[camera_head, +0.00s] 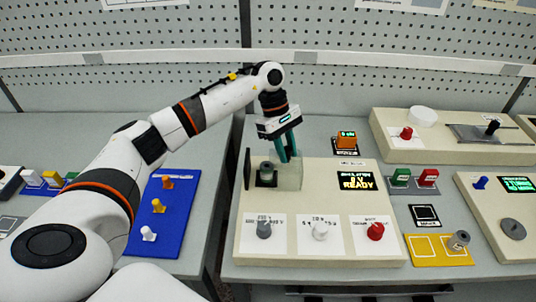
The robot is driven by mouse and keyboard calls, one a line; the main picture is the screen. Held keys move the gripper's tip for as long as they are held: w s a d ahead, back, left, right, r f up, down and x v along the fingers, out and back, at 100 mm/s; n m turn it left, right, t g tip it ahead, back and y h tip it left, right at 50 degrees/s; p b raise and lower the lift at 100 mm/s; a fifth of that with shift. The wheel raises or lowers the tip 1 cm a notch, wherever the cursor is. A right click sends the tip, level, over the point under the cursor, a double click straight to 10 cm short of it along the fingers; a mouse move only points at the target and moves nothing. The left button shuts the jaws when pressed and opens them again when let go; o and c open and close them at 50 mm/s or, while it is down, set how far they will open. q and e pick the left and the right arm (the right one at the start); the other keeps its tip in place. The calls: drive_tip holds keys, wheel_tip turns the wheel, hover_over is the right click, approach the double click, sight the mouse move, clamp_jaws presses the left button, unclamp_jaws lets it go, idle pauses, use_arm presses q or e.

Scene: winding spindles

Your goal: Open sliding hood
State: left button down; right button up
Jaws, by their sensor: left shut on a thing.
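The sliding hood (290,179) is a clear, see-through box on the back left of a beige machine (330,205). A dark plate (247,169) stands upright just left of it. A dark round spindle part (267,174) sits between the plate and the hood's right side. My left gripper (288,158) comes down from above with its teal fingers at the hood's top edge, shut on the hood. The exact contact is too small to see clearly. My right gripper is not in view.
The machine has a lit screen (360,181) and grey, white and red knobs (375,231) along its front. A blue board (161,216) with pegs lies left, across a gap between tables. A yellow tray (437,250) and another machine (430,133) stand right.

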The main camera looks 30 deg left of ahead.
use_arm(q)
drive_tip(key=w+d+b, duration=0.2)
drive_tip(key=w+d, duration=0.1)
drive_tip(key=d, duration=0.3)
drive_tip(key=shift+w, duration=0.35)
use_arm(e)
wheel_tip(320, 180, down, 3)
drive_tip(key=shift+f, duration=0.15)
use_arm(q)
drive_tip(key=c, duration=1.2)
unclamp_jaws()
drive_tip(key=shift+o, duration=0.2)
drive_tip(key=shift+a+r, duration=0.1)
drive_tip(key=b+v, duration=0.3)
drive_tip(key=v, duration=0.9)
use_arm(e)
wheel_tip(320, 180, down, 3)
